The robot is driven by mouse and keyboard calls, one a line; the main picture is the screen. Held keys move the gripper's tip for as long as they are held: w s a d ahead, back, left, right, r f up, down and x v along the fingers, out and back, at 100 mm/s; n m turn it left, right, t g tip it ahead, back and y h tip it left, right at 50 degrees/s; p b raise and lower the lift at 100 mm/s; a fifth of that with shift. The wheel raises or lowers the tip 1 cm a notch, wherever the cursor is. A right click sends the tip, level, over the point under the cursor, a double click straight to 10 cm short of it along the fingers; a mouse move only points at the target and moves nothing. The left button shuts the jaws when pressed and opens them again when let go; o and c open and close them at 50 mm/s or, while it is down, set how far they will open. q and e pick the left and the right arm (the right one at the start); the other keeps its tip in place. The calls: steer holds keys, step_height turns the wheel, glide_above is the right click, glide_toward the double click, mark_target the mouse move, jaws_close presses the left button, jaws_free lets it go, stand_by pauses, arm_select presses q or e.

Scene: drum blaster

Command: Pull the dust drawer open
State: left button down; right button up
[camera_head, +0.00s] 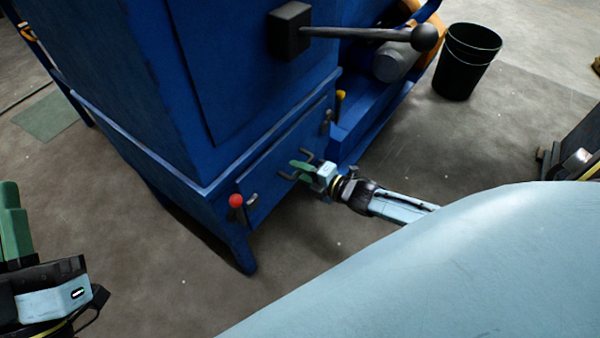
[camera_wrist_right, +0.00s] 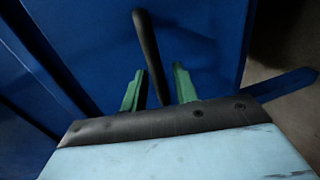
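The dust drawer (camera_head: 270,160) is a flat blue panel low on the blue machine, and it looks closed. A dark bar handle (camera_head: 288,176) sits on its front, partly hidden by my right gripper (camera_head: 303,170). In the right wrist view the handle (camera_wrist_right: 150,52) runs between the two green fingers of the right gripper (camera_wrist_right: 159,87). Gaps show on both sides of the bar, so the fingers are open around it without gripping. My left gripper (camera_head: 14,225) is at the left edge, far from the drawer; its finger gap cannot be made out.
A red-knobbed lever (camera_head: 236,201) and a yellow-knobbed lever (camera_head: 340,96) flank the drawer. A long ball-ended lever (camera_head: 370,35) sticks out above. A black bucket (camera_head: 467,65) stands at the back right. The floor in front of the machine is clear.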

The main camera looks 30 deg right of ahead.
steer(key=shift+w, duration=0.15)
jaws_close()
stand_by(0.4)
